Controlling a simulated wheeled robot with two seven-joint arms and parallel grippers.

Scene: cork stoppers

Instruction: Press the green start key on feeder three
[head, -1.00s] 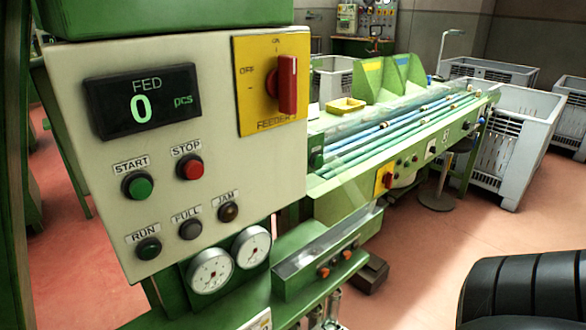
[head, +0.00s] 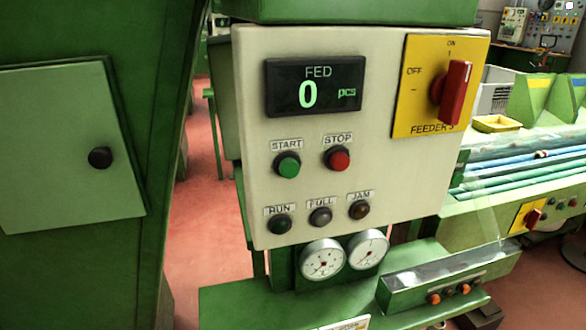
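The feeder control panel (head: 390,200) is a cream box in the middle of the head view. Its green START key (head: 287,165) sits at the left, under a START label. The red STOP key (head: 337,159) is just right of it. The dark display (head: 315,84) reads FED 0 pcs. A red rotary switch (head: 453,92) on a yellow plate marked FEEDER 3 stands upright, towards ON. The RUN lamp (head: 280,224) is dark green, and the FULL (head: 320,216) and JAM (head: 359,209) lamps look unlit. Neither gripper shows.
A green cabinet (head: 75,150) with a black knob stands close at the left. Two round gauges (head: 322,259) and a green ledge (head: 245,305) are below the panel. A bench with tubes (head: 530,170) and a yellow tray (head: 497,124) is at the right. Red floor shows between cabinet and panel.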

